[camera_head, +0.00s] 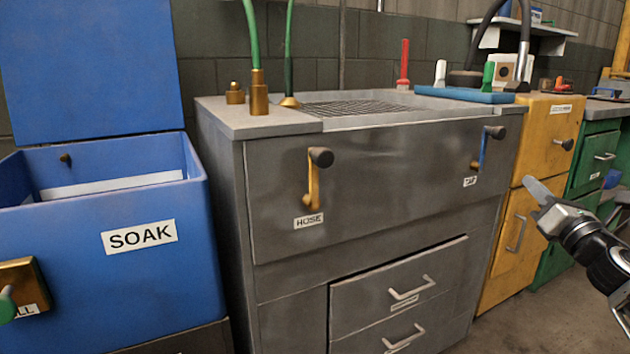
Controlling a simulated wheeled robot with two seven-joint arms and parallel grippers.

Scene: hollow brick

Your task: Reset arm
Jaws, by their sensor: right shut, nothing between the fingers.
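My right arm comes in from the right edge, and its gripper (541,193) points up and left. The fingers are shut together and hold nothing. The gripper is in front of the yellow cabinet (508,232), to the right of the grey sink unit (385,190), and appears apart from both. My left gripper is not in view.
A blue bin (150,275) labelled SOAK stands open at the left, its blue lid (90,70) raised. The grey unit has a HOSE crank (315,180), another crank (483,145) and drawers with protruding handles. A green cabinet (590,165) is behind my arm. Floor (545,320) shows at lower right.

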